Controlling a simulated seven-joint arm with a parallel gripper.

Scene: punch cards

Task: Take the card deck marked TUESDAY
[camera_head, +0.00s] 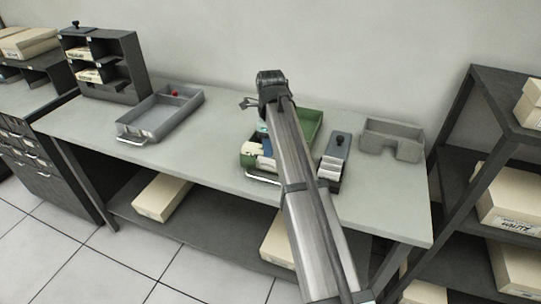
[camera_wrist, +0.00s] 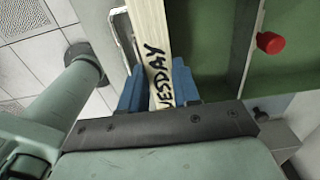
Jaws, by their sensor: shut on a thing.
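A cream card deck (camera_wrist: 152,40) stands out between the blue fingers of my gripper (camera_wrist: 160,88) in the wrist view. Its edge carries black lettering that reads "ESDAY", with the start of the word cut off by the gripper. My gripper is shut on this deck. The deck is over or in the green tray (camera_wrist: 205,40), beside the tray's wall; whether it touches the floor of the tray I cannot tell. In the head view my arm covers much of the green tray (camera_head: 310,122) and hides the fingertips.
A red knob (camera_wrist: 270,43) is at the green tray's divider. On the table (camera_head: 215,150) are a grey tray (camera_head: 150,130) at left, a pigeonhole rack (camera_head: 122,60), a narrow card box (camera_head: 337,150) and a grey holder (camera_head: 390,130). Shelving stands at right.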

